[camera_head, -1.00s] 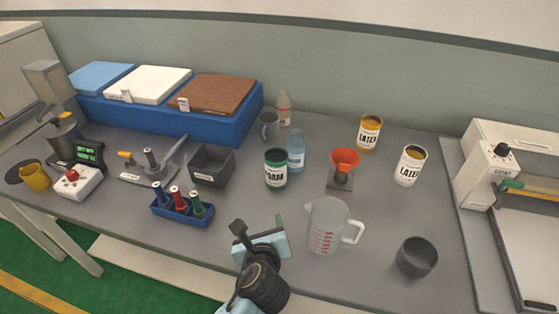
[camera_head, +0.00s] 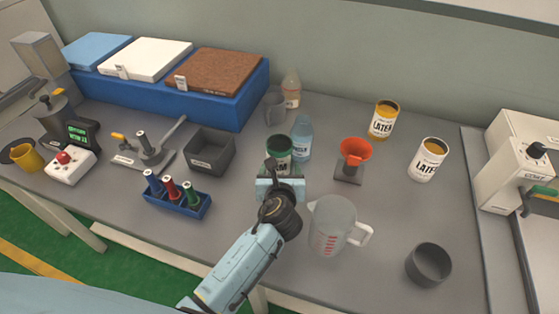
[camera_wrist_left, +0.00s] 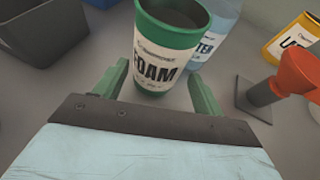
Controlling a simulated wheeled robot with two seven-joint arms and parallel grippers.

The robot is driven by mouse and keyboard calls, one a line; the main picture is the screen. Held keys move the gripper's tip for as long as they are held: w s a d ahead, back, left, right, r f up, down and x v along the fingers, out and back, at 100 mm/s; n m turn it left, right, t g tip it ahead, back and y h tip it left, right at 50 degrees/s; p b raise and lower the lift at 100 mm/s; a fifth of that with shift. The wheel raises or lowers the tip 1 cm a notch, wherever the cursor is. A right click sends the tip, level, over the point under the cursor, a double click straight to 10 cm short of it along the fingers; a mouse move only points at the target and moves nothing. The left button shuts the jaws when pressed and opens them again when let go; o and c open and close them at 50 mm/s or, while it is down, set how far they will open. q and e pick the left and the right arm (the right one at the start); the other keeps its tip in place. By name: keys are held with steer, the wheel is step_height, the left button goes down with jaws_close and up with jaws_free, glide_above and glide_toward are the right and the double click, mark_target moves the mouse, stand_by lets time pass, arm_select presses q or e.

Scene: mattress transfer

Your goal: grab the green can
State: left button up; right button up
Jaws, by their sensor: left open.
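The green can (camera_head: 279,146) with a white FOAM label stands upright on the grey table, near the middle. It shows large in the left wrist view (camera_wrist_left: 165,45), its lower part between the two green fingers. My left gripper (camera_head: 280,174) reaches in from the front and covers the can's lower part in the head view. In the left wrist view the left gripper (camera_wrist_left: 155,88) is open, one finger on each side of the can. I cannot tell whether the fingers touch it. My right gripper is not in view.
A blue-capped water bottle (camera_head: 301,140) stands close behind the can at right. An orange funnel on a stand (camera_head: 354,150), a measuring jug (camera_head: 335,225) and a dark bin (camera_head: 209,152) are nearby. A blue holder with bottles (camera_head: 178,203) is at front left.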

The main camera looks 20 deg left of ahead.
mark_target(280, 148)
arm_select(q)
steer(key=x, duration=0.4)
steer(key=shift+a+r+b, duration=0.15)
steer(key=shift+r+b, duration=0.05)
steer(key=shift+b, duration=0.2)
steer(key=shift+w+a+f, duration=0.1)
steer(key=shift+w, duration=0.25)
steer(key=c, duration=1.1)
steer(key=shift+r, duration=0.3)
steer(key=shift+r+p, duration=0.65)
steer(key=shift+r, duration=0.8)
steer(key=shift+r+p, duration=1.95)
steer(key=shift+r, duration=5.25)
